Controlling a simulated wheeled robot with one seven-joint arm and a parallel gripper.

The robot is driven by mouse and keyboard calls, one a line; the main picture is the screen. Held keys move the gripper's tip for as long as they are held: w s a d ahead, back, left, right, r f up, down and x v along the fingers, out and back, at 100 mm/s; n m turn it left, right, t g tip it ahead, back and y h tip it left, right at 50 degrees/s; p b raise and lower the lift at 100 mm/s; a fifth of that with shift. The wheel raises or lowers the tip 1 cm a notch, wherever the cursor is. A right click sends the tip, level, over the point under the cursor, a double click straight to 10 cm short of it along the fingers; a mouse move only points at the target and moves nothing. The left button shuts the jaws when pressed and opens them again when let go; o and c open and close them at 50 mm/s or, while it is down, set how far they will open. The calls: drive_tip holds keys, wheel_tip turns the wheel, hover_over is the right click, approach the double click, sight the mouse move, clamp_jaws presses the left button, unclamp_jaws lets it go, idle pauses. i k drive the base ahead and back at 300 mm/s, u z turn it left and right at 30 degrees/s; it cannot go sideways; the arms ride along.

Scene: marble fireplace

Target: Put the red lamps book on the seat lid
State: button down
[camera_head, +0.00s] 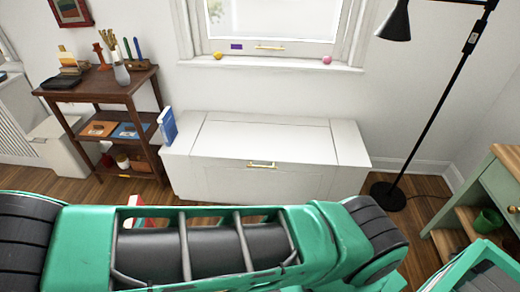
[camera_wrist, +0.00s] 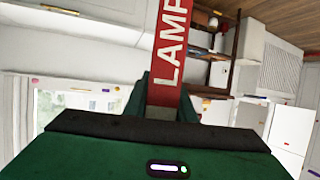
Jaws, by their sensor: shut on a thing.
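The red lamps book (camera_wrist: 172,60) is in the wrist view, its red spine with white letters reading "LAMP" pointing away from my gripper (camera_wrist: 167,100). My gripper is shut on it; its dark fingers show on either side of the book. In the head view only a small red and white part of the book (camera_head: 136,201) shows behind my green arm, which hides the gripper. The seat lid (camera_head: 265,138) is the white top of the bench under the window. A blue book (camera_head: 167,125) stands upright at its left end. The middle of the lid is bare.
A brown shelf table (camera_head: 110,90) with vases, books and pots stands left of the bench. A black floor lamp (camera_head: 435,105) stands to its right. A green cabinet (camera_head: 500,190) is at the right edge. The window sill (camera_head: 270,65) holds small balls.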

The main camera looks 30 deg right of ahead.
sight(282, 147)
drive_tip(key=z, duration=2.05)
drive_tip(key=i, duration=1.65)
drive_tip(key=u, duration=1.55)
